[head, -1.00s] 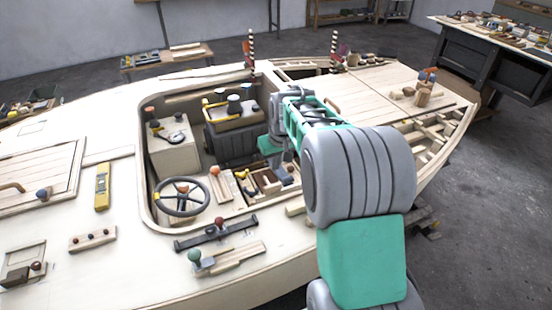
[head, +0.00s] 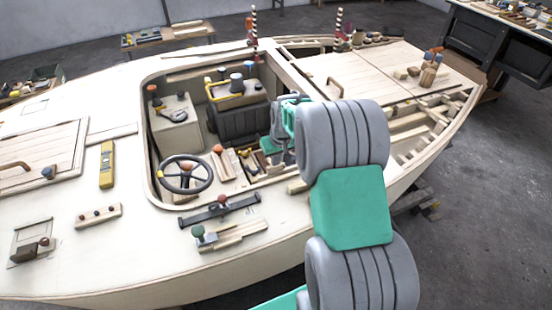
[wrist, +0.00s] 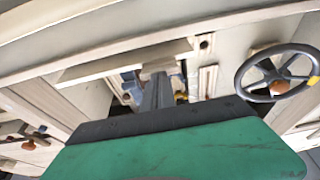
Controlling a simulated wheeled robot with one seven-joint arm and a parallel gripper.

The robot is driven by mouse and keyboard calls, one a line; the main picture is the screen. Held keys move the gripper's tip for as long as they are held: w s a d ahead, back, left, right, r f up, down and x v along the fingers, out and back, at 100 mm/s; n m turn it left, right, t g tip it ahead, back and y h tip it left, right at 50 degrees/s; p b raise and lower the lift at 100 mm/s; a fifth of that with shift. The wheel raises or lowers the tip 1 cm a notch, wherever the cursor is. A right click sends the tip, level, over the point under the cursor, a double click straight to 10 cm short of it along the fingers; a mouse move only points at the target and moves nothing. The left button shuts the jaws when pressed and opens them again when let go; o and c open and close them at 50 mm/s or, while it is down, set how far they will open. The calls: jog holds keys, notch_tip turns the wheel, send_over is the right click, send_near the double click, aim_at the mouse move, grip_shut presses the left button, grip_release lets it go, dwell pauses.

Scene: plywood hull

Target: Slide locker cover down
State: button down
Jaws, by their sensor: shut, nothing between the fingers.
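No part is plainly marked as the locker cover, and I cannot tell for sure which it is. A pale flat board (wrist: 125,62) lies across the cockpit side in the wrist view, just left of my fingertips. My gripper (wrist: 157,92) is shut and empty, pointing into the cockpit; I cannot tell whether its tips touch anything. My green wrist body covers the lower part of that view.
The steering wheel (head: 185,174) stands in the cockpit, also at right in the wrist view (wrist: 277,73). A dark box (head: 238,115) is in the cockpit. Planked hatches with handles (head: 40,155) lie on deck. A yellow level (head: 107,165) and a dark bar (head: 218,208) lie near the cockpit edge.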

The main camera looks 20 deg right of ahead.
aim_at(276, 174)
notch_tip(276, 174, down, 8)
jog(key=b, duration=0.4)
jog(key=shift+r, duration=0.1)
notch_tip(276, 174, up, 5)
jog(key=p, duration=0.2)
jog(key=shift+r+p, duration=0.2)
jog(key=shift+p, duration=0.15)
jog(key=s+a+r, duration=0.4)
jog(key=s+r, duration=0.2)
jog(key=r, duration=0.1)
jog(key=s+a+r, duration=0.4)
jog(key=s+r, duration=0.2)
jog(key=r, duration=0.1)
jog(key=s+a+p, duration=0.1)
jog(key=s+a, duration=0.3)
jog(key=s, duration=0.7)
jog(key=shift+s+a, duration=0.2)
jog(key=shift+s, duration=0.05)
